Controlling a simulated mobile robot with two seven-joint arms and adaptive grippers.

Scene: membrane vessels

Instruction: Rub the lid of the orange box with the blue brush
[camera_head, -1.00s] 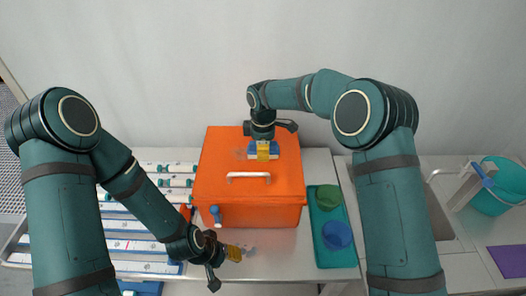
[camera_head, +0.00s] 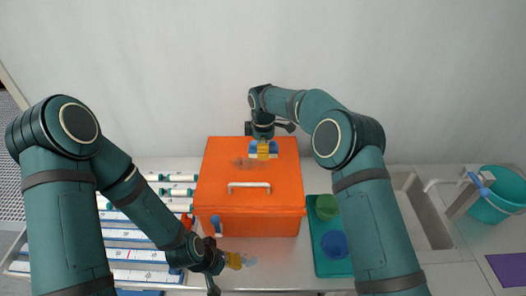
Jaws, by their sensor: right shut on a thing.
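The orange box (camera_head: 215,212) stands on the table with its lid (camera_head: 220,165) closed. My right gripper (camera_head: 263,147) is shut on the blue brush (camera_head: 276,152), above the back part of the lid. The brush's underside is hidden, so contact with the lid is not clear. My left gripper (camera_head: 234,261) is low over the table in front of the box, apart from it. Its jaw opening is too small to judge.
A green tray (camera_head: 320,262) with a green bowl (camera_head: 326,207) and a blue bowl (camera_head: 334,244) lies right of the box. Racks of white vessels (camera_head: 130,254) are on the left. A sink (camera_head: 425,215) and a teal bucket (camera_head: 497,200) are at the right.

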